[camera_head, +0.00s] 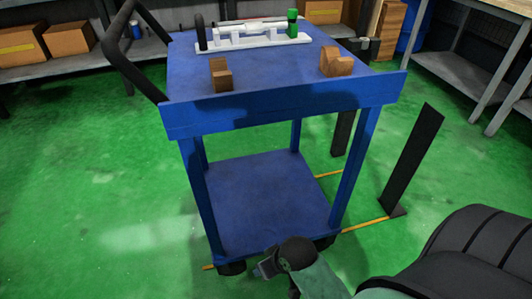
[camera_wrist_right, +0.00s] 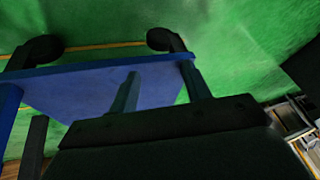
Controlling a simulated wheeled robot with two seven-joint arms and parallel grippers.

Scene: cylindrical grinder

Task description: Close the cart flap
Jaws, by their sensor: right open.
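The blue cart (camera_head: 250,70) stands in front of me with a flat top, legs and a lower shelf (camera_head: 265,190). A wide blue board (camera_head: 285,107), which looks like the flap, runs along the top's near edge; its hinge is not visible. My right gripper (camera_head: 268,266) is low, by the near edge of the lower shelf, well below the board. In the right wrist view the open, empty fingers (camera_wrist_right: 160,92) show against the blue lower shelf (camera_wrist_right: 85,82). I cannot tell whether they touch it. My left gripper is not in view.
On the cart top are a white fixture (camera_head: 250,35) with a green piece and two brown blocks (camera_head: 221,75) (camera_head: 336,62). A black handle (camera_head: 130,50) is at the left. A dark post (camera_head: 412,160) stands to the right. Green floor lies open at left.

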